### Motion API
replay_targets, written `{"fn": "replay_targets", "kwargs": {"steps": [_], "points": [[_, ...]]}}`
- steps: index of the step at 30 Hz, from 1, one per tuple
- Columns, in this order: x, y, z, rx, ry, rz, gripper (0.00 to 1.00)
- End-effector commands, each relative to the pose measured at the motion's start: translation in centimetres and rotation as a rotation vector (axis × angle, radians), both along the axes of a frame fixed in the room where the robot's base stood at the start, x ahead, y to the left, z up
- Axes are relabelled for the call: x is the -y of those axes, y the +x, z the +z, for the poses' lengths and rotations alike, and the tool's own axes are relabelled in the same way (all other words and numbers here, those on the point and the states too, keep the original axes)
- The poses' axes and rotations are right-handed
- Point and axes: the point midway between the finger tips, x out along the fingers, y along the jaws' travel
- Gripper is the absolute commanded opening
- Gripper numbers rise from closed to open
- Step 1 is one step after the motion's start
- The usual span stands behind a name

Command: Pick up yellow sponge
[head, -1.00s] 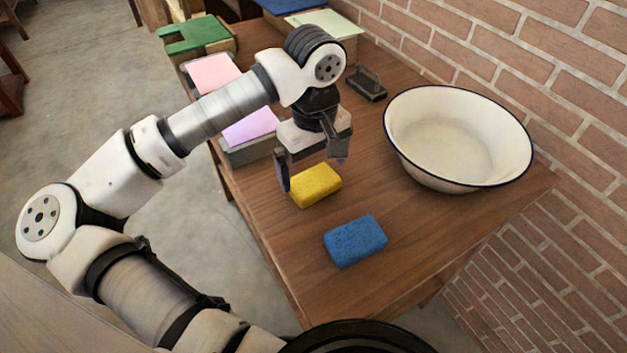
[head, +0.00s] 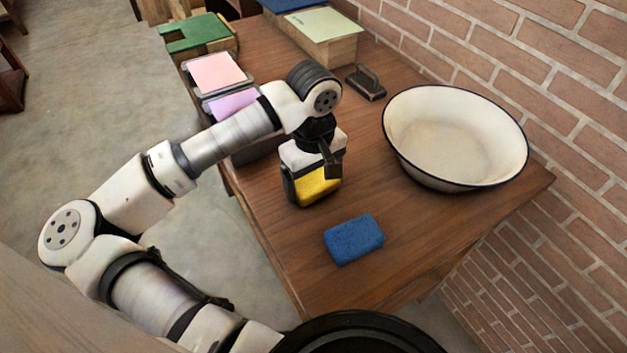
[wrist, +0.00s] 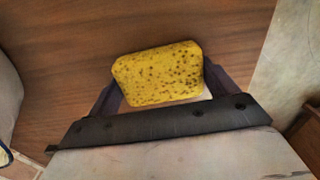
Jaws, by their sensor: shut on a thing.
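The yellow sponge (head: 318,187) is between the fingers of my gripper (head: 312,180) in the head view, at the left part of the wooden table. My gripper points down and is shut on the sponge. In the wrist view the sponge (wrist: 158,74) shows dark speckles and lies between the two dark fingers of my gripper (wrist: 155,85), one at each side. I cannot tell whether the sponge still touches the table.
A blue sponge (head: 353,239) lies in front of my gripper on the table (head: 440,230). A white basin with a dark rim (head: 455,140) stands at the right by the brick wall. A dark handled block (head: 366,83) and several coloured boxes are behind.

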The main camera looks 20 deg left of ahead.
Motion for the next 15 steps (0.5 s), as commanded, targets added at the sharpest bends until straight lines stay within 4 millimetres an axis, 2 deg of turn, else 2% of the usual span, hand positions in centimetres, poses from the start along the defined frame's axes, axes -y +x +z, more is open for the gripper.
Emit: {"fn": "replay_targets", "kwargs": {"steps": [8,11,15], "points": [[-0.1,0.0,0.8,0.000,0.002,0.001,0.64],[-0.1,0.0,1.8,0.001,0.003,0.000,0.64],[-0.1,0.1,4.5,0.003,0.006,0.001,0.64]]}}
